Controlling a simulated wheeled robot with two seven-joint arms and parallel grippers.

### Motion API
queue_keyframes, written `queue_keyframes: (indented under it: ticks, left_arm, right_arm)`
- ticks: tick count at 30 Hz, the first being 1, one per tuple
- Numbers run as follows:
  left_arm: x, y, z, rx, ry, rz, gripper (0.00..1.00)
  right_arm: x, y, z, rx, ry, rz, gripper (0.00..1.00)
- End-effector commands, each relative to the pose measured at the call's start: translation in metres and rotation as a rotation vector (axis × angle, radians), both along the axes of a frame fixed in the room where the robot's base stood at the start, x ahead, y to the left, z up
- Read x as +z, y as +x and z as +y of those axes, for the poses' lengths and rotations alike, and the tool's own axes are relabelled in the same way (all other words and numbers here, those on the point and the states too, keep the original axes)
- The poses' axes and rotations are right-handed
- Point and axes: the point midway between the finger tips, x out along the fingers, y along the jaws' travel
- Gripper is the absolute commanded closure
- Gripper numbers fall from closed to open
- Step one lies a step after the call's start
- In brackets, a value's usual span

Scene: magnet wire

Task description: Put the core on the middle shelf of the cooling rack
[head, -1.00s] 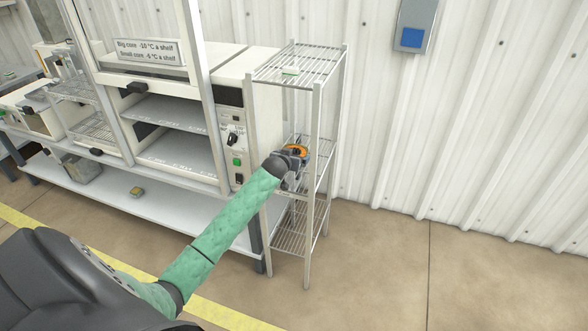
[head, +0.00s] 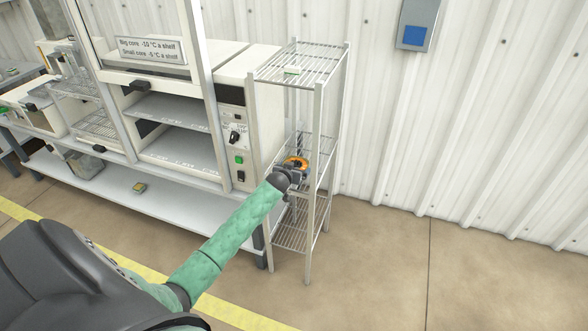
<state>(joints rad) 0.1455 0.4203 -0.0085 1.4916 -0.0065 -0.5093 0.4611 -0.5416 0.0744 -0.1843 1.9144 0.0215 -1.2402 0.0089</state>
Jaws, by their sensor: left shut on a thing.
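The core, an orange ring (head: 298,162), is at the middle shelf (head: 321,147) of the cooling rack (head: 319,110), inside the rack's posts. My left gripper (head: 297,171) is shut on the core at its near side, with the arm reaching in from the lower left. The core looks low, close to the shelf wires; I cannot tell if it touches them. Gripper and core partly hide the shelf. My right gripper is not in view.
The bottom shelf (head: 291,237) looks empty. An oven (head: 235,130) with an open front stands on a bench left of the rack. A corrugated wall (head: 440,150) is behind; floor to the right is clear.

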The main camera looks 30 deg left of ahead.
Motion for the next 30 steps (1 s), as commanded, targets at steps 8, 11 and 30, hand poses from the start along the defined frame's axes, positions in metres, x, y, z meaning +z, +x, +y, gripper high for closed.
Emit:
queue_keyframes:
  ticks: [8,11,30]
  left_arm:
    - [-0.001,0.000,0.000,0.000,0.000,0.000,0.00]
    - [-0.001,0.000,0.000,0.000,0.000,0.000,0.00]
    - [0.030,-0.075,-0.018,0.000,0.000,0.000,0.00]
  right_arm:
    - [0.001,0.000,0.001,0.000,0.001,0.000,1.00]
    - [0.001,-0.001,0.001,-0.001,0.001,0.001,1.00]
    - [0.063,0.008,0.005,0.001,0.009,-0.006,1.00]
